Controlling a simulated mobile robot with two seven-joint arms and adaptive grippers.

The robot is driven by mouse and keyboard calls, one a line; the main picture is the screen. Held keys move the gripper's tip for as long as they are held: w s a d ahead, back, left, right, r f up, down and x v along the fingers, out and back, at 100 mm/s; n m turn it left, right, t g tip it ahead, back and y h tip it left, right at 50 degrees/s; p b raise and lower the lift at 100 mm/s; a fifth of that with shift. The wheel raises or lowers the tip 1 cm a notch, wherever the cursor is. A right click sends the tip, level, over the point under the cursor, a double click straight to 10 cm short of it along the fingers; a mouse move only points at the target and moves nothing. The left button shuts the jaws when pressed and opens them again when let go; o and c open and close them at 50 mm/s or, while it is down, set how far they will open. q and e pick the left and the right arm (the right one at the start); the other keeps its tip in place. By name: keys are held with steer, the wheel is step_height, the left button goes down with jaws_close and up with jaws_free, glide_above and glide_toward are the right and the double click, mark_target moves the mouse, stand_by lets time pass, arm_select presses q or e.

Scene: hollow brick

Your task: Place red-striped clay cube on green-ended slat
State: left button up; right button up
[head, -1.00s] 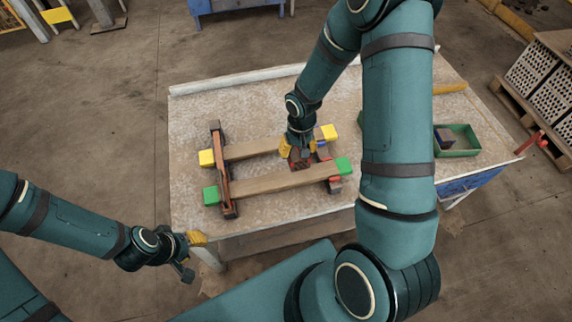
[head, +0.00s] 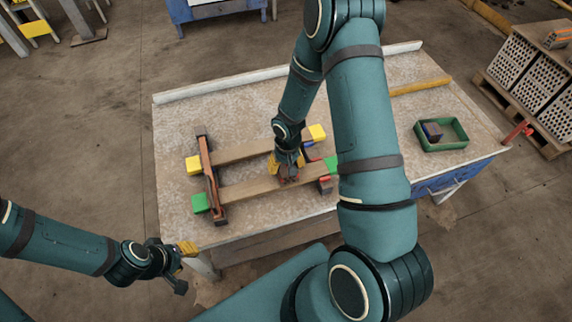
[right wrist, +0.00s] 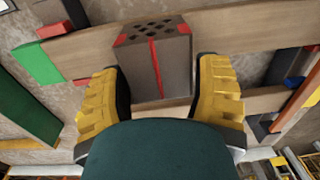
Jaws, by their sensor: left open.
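The red-striped clay cube (right wrist: 148,60) is grey-brown with a dark holed face, red corners and a red stripe. My right gripper (head: 286,172) is shut on it, with its yellow fingers on either side in the right wrist view (right wrist: 160,92). The gripper and cube are over the green-ended slat (head: 248,188). I cannot tell whether the cube touches it. This slat, with a green end (head: 201,203) at left, lies across two supports. It also shows behind the cube in the right wrist view (right wrist: 240,30). My left gripper (head: 186,268) is open and empty, off the table's front left.
A yellow-ended slat (head: 240,153) runs parallel behind. Dark supports stand at left (head: 208,175) and right, the right one partly hidden by my arm. A green tray (head: 456,145) holding a dark block (head: 432,131) is at the table's right.

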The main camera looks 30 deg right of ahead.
mark_target(287, 165)
steer(key=o, duration=0.3)
steer(key=shift+r, duration=0.1)
steer(key=shift+r, duration=0.3)
step_height(287, 165, up, 11)
steer(key=p, duration=0.3)
steer(key=s+a+f+y, duration=0.1)
steer(key=s+a+f, duration=0.1)
steer(key=a, duration=0.4)
steer(key=s+a+f+t+y, duration=0.1)
steer(key=s+a+f, duration=0.2)
steer(key=s+a, duration=0.2)
steer(key=s+a+f+n+y, duration=0.1)
steer(key=s+a+f, duration=0.1)
steer(key=s+a, duration=0.2)
steer(key=a, duration=0.2)
steer(key=shift+a+f, duration=0.3)
steer(key=shift+f, duration=0.1)
steer(key=shift+w, duration=0.1)
